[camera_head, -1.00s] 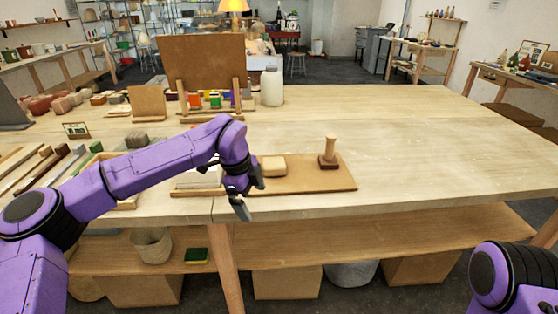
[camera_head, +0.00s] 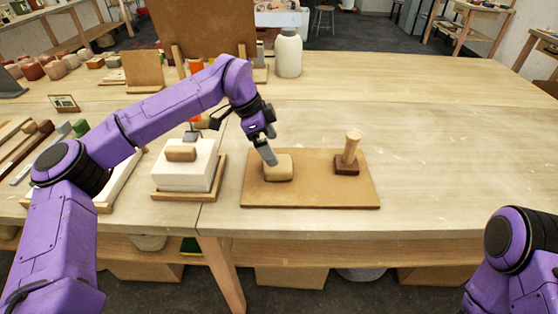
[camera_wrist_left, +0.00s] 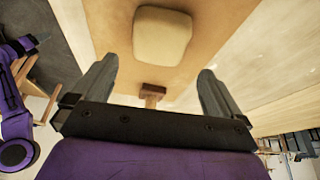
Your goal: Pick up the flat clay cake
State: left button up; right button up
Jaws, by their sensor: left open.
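The flat clay cake (camera_head: 279,168) is a pale tan rounded block lying on a brown board (camera_head: 310,197) on the table. In the left wrist view the cake (camera_wrist_left: 162,36) shows ahead of the fingertips, roughly centred between them. My left gripper (camera_head: 267,152) is open just above the cake's left side in the head view. In the left wrist view its two grey fingers (camera_wrist_left: 158,80) are spread apart with nothing between them. Whether a finger touches the cake I cannot tell. Of my right arm only purple links show at the lower right; its gripper is out of view.
A wooden stamp (camera_head: 347,163) with an upright handle stands on the board, right of the cake. A white block (camera_head: 187,172) on a wooden tray, with a small wooden-backed tool on top, is to the left. A white jar (camera_head: 288,53) stands behind. The table's right side is clear.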

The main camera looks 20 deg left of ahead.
aim_at(278, 167)
pick_arm(q)
jog(key=p+x, duration=0.2)
jog(key=x, duration=0.4)
jog(key=shift+a+f, duration=0.1)
jog(key=shift+f, duration=0.15)
jog(key=shift+s+f, duration=0.1)
jog(key=shift+f, duration=0.1)
